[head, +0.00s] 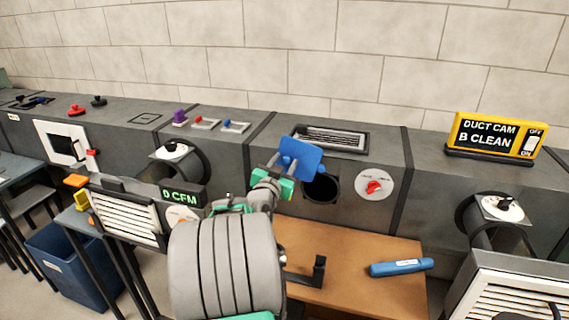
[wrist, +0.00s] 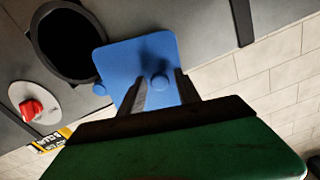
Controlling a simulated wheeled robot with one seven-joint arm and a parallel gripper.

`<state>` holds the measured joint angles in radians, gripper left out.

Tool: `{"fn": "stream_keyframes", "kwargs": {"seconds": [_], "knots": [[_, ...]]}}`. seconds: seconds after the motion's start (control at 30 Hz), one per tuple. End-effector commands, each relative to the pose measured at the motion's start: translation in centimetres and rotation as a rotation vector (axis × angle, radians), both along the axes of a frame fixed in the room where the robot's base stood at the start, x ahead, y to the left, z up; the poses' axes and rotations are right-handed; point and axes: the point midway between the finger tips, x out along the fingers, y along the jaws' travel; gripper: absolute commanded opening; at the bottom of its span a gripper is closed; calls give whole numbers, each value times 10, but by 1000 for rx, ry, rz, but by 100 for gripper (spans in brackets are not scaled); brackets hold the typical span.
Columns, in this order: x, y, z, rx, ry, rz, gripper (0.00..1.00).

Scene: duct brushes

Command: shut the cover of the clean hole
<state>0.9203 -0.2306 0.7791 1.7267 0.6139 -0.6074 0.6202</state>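A round dark hole (head: 321,188) in the front of the middle duct stands uncovered; it also shows in the wrist view (wrist: 68,42). Its blue cover (head: 303,155) is swung aside to the hole's upper left, overlapping little of it. In the wrist view the cover (wrist: 120,62) has a round blue knob (wrist: 160,82) and a small pivot at the corner near the hole. My gripper (head: 283,166) is at the cover, its fingers open on either side of the knob. I see a gap beside the knob. A yellow display (head: 495,134) reads "DUCT CAM B CLEAN". No hole letter is readable.
A dial with a red knob (head: 374,187) sits right of the hole. A vent grille (head: 330,138) lies on top of the duct. Below is a brown bench (head: 350,280) with a blue handheld tool (head: 401,267) and a black bracket. A white-framed opening (head: 67,146) is far left.

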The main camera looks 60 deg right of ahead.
Motion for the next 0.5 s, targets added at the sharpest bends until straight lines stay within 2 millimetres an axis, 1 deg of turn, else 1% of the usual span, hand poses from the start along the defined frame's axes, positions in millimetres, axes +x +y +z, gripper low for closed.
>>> {"fn": "stream_keyframes", "kwargs": {"seconds": [0.03,0.07,0.43,0.5], "knots": [[0,0,0,0,0,0,34],[0,0,0,0,0,-1,32],[-1,0,0,0,0,-1,2],[-1,0,0,0,0,-1,0]]}}
